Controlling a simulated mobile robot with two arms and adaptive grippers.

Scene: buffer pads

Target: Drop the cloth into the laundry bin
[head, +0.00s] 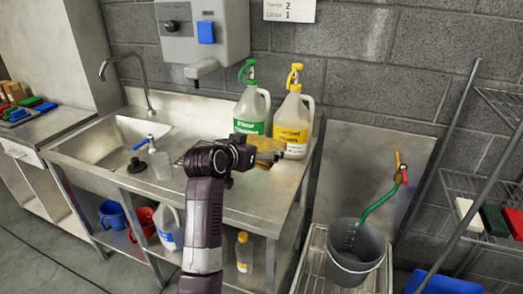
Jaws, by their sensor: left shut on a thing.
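My left gripper (252,151) is over the right part of the steel sink counter. It is shut on a tan-yellow piece (267,147), which looks like the cloth; the gripper hides part of it. The piece is in front of the green-label and yellow-label jugs; whether it touches the counter I cannot tell. No laundry bin shows clearly. A blue thing (445,284) is cut off at the bottom right edge, and I cannot tell what it is. My right gripper is not in view.
A dark bucket (356,255) stands under a green hose at right. A wire rack (455,185) stands at far right.

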